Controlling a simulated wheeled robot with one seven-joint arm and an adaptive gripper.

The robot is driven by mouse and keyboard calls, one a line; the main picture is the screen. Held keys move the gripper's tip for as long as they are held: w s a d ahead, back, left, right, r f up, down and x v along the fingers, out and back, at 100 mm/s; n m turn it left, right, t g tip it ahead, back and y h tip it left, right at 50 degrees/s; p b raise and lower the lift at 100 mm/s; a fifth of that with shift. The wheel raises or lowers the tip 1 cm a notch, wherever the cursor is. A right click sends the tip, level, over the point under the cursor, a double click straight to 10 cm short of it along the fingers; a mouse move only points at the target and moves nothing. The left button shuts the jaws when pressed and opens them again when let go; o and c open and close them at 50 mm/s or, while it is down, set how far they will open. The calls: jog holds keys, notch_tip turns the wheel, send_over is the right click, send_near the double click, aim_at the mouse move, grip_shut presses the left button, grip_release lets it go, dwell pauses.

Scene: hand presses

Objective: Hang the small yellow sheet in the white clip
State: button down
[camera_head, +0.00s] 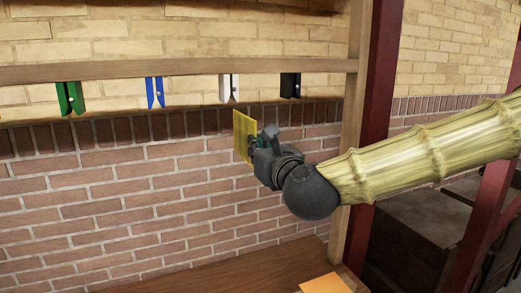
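The small yellow sheet (243,136) is held upright in front of the brick wall, a little below the white clip. My gripper (256,148) is at the sheet's right side and appears shut on it; the fingertips are partly hidden by the sheet and the gripper body. The white clip (229,88) hangs from the wooden rail with its jaws pointing down. The sheet's top edge is near the clip's lower tips in the picture; I cannot tell the gap in depth.
A green clip (70,97) and a blue clip (154,92) hang left of the white one, and a black clip (290,85) hangs right. A wooden rail (190,67) runs above. A wooden post (351,150) stands at right. An orange sheet (326,284) lies on the wooden surface (225,277) below.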

aim_at(240, 113)
jog(key=shift+p+x, duration=1.55)
jog(key=shift+x, duration=4.25)
jog(key=shift+r, duration=0.6)
jog(key=shift+b, duration=0.85)
jog(key=shift+r+p, duration=0.7)
jog(key=shift+r, duration=1.55)
jog(key=c, duration=1.6)
grip_release()
jog(key=shift+o, duration=0.6)
jog(key=shift+o, duration=0.8)
